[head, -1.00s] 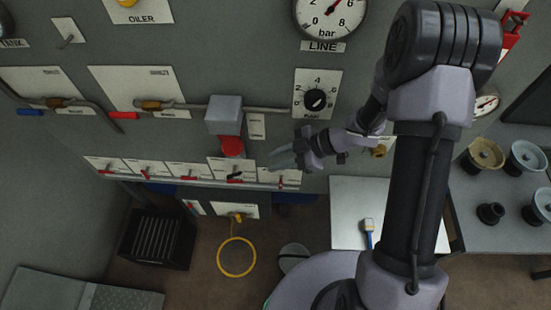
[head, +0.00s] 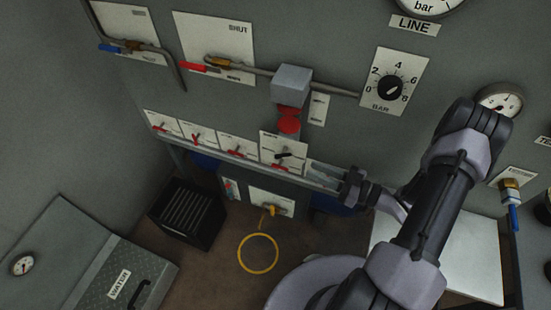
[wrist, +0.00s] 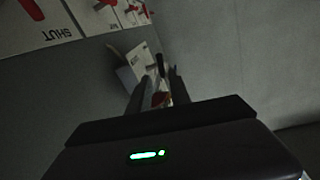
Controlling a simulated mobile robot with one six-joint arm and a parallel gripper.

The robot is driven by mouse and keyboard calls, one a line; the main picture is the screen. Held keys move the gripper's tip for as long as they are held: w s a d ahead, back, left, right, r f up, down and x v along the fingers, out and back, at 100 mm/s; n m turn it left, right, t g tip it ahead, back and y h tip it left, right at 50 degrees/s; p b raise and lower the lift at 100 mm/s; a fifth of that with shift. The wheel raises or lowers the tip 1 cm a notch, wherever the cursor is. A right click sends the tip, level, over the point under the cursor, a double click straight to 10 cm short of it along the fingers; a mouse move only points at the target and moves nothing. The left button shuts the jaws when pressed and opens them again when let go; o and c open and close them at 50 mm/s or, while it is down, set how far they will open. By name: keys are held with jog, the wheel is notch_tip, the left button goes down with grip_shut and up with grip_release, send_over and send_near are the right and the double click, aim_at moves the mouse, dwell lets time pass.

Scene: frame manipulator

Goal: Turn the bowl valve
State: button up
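A grey block (head: 292,80) on the panel carries a red bowl (head: 289,121) beneath it. Below the bowl, a white plate bears a black lever (head: 284,155); I cannot tell for certain that this is the bowl valve. My gripper (head: 318,176) is just right of and below that lever, in front of the row's right end, hiding part of it. In the wrist view my gripper (wrist: 159,84) has its two fingers apart. A dark lever (wrist: 160,64) by a pale plate shows beyond the fingertips, with a small orange-red part (wrist: 161,98) seen between the fingers. Contact is unclear.
Plates with red levers (head: 237,151) line the shelf left of the black lever. A pipe with a red-handled valve (head: 210,65) and a dial (head: 390,87) are above. Below are a yellow valve (head: 271,210), a yellow ring (head: 258,253) and a black crate (head: 187,214).

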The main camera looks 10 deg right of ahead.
aim_at(281, 156)
jog(key=b+x, duration=0.2)
jog(key=x, duration=1)
jog(key=shift+s, duration=0.1)
grip_shut()
